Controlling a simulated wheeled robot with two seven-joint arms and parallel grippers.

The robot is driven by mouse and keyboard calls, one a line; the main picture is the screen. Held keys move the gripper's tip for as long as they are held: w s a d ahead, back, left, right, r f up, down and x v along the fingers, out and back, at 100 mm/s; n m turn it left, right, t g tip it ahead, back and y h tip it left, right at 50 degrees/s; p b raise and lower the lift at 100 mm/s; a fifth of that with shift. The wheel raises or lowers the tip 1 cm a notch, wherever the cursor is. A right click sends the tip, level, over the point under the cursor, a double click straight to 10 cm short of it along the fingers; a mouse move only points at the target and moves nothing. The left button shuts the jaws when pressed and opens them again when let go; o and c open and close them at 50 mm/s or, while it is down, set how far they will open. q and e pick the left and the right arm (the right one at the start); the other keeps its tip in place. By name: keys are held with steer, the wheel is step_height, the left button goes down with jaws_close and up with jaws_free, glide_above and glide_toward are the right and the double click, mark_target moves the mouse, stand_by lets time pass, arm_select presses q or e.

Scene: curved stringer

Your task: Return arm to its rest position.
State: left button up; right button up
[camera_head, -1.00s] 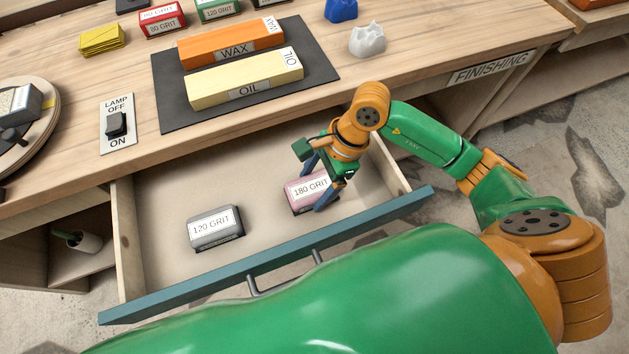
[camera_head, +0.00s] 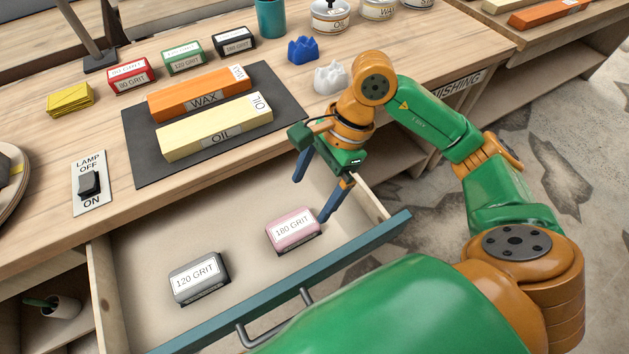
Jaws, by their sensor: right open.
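My right gripper (camera_head: 313,194) is open and empty above the right part of the open drawer (camera_head: 265,305). Its two blue fingers point down, apart from each other. The pink 180 GRIT block (camera_head: 293,231) lies in the drawer just below and left of the fingers, with no finger around it. The grey 120 GRIT block (camera_head: 198,277) lies in the drawer to the left of the pink one. My left gripper is not in view.
On the bench, a dark mat (camera_head: 133,157) bears the orange WAX block (camera_head: 199,94) and the cream OIL block (camera_head: 215,129). A white crown-like piece (camera_head: 330,78) stands close behind my right wrist. The lamp switch (camera_head: 89,184) is at left. Floor at right is clear.

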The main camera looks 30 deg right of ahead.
steer(key=shift+v, duration=0.8)
